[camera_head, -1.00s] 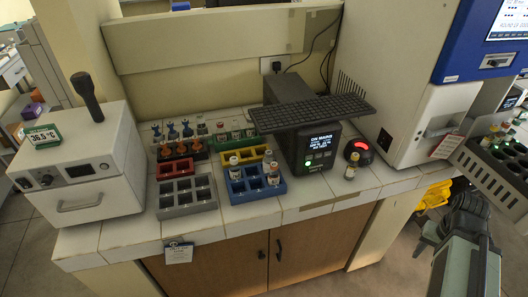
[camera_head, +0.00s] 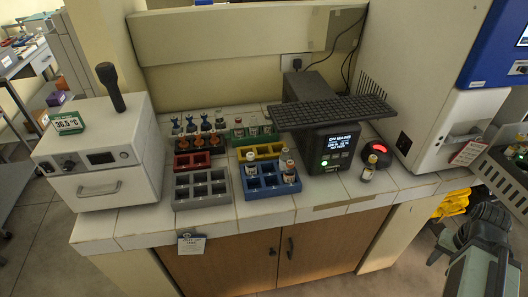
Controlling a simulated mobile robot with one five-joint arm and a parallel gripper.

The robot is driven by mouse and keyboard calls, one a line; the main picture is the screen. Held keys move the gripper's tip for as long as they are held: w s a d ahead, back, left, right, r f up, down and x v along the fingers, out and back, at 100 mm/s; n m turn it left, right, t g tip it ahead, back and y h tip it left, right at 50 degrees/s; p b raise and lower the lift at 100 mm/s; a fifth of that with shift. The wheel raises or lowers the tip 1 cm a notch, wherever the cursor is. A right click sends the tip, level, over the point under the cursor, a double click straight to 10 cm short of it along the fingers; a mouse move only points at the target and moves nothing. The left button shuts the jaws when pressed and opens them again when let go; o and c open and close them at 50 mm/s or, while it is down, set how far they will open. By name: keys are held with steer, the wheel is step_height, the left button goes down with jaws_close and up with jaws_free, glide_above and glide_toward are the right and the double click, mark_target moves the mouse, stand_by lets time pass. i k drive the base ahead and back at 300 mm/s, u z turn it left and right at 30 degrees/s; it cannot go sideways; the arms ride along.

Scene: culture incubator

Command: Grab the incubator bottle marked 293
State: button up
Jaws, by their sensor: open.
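The incubator (camera_head: 98,160) is a white box at the left of the bench with a front handle, and its lid or door looks closed. No label reading 293 is legible on any bottle. Small capped bottles stand in the blue rack (camera_head: 268,190), among them one bottle at its front right (camera_head: 289,174). Another small bottle (camera_head: 369,168) stands alone beside a round black device. My gripper (camera_head: 480,222) is at the lower right, off the bench, open and apart from all bottles.
A grey rack (camera_head: 202,203) has empty slots. Red (camera_head: 192,172) and yellow racks (camera_head: 262,150) and a green rack sit behind. A black analyser (camera_head: 325,150) with a keyboard (camera_head: 332,112) stands mid-bench. A perforated tray (camera_head: 502,186) is above my gripper at right.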

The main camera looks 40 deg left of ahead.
mark_target(285, 156)
steer(key=z, duration=2.1)
steer(key=k, duration=0.45)
steer(key=u, duration=3.25)
